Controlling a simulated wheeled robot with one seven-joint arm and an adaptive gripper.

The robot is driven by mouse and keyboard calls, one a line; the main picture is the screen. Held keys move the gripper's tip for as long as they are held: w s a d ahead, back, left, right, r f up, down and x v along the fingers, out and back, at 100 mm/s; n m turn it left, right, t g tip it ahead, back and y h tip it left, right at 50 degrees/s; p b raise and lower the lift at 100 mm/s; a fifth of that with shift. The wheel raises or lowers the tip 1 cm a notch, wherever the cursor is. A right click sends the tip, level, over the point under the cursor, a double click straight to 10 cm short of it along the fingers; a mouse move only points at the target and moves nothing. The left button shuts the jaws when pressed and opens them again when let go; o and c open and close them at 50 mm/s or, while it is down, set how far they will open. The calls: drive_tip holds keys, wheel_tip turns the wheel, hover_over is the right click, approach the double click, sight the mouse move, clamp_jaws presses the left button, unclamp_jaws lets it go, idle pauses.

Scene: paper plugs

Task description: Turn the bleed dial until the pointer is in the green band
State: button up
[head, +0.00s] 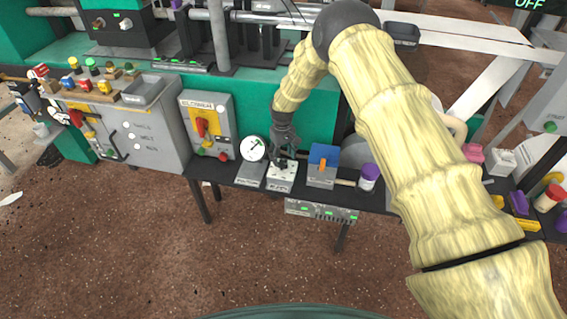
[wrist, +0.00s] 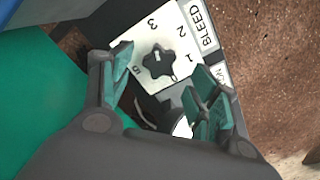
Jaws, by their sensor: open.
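The bleed dial (wrist: 158,62) is a black lobed knob on a white plate with numbers around it, beside a BLEED label (wrist: 200,22). In the head view my gripper (head: 284,152) is over the dial's box (head: 281,177) and hides the knob. A round white gauge (head: 254,148) stands just left of it. Its pointer and green band are too small to read surely.
A blue and orange block on a grey box (head: 322,166) stands right of the dial's box, then a purple-lidded jar (head: 369,177). The floor in front is clear.

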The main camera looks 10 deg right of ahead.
sight(283, 163)
drive_tip(key=shift+f, duration=0.1)
drive_tip(key=shift+f+b, duration=1)
drive_tip(key=shift+f, duration=0.9)
drive_tip(key=c, duration=1)
drive_tip(key=o, duration=1)
drive_tip(key=shift+r, duration=0.15)
drive_tip(key=shift+r+p, duration=1.1)
drive_tip(key=shift+r, duration=0.8)
